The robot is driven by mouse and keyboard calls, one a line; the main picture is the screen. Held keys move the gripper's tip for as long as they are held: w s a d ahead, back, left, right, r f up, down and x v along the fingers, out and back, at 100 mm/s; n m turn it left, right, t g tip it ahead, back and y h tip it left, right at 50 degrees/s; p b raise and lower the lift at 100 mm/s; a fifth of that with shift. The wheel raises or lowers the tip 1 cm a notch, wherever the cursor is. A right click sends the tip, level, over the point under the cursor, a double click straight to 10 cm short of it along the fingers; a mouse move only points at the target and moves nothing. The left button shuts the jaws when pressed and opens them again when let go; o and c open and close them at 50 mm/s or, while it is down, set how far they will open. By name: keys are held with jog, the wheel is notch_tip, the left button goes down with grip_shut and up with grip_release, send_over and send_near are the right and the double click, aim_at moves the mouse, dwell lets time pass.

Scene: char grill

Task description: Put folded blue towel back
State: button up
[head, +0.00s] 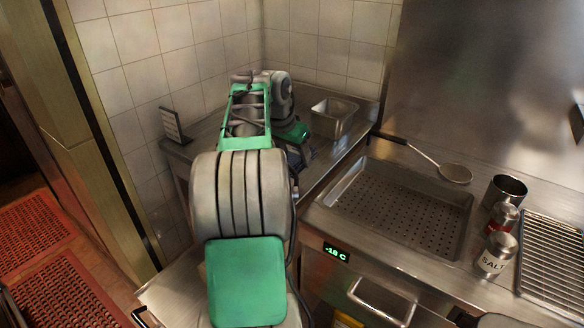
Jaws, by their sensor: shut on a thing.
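My gripper (304,153) is low over the steel counter in the back corner, left of the small steel container. My own arm hides most of it. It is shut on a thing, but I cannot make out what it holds. I do not see the folded blue towel anywhere in the head view. I cannot tell whether the gripper or its load touches the counter.
The steel container (333,118) stands close to the right of my gripper. A small dark-framed stand (173,126) is at the counter's left end. A perforated pan (400,210), a skimmer (455,173), shakers (495,255) and a grill rack (553,262) are to the right.

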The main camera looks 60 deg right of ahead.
aim_at(292, 162)
jog(key=d+f, duration=0.1)
jog(key=w+d+f, duration=0.1)
jog(key=f, duration=0.1)
jog(key=w+d+f, duration=0.1)
jog(key=f, duration=0.1)
jog(key=shift+w, duration=0.2)
notch_tip(292, 162, down, 3)
jog(key=shift+r, duration=0.1)
jog(key=shift+f, duration=0.3)
jog(key=o, duration=1.2)
jog(key=shift+r, duration=0.1)
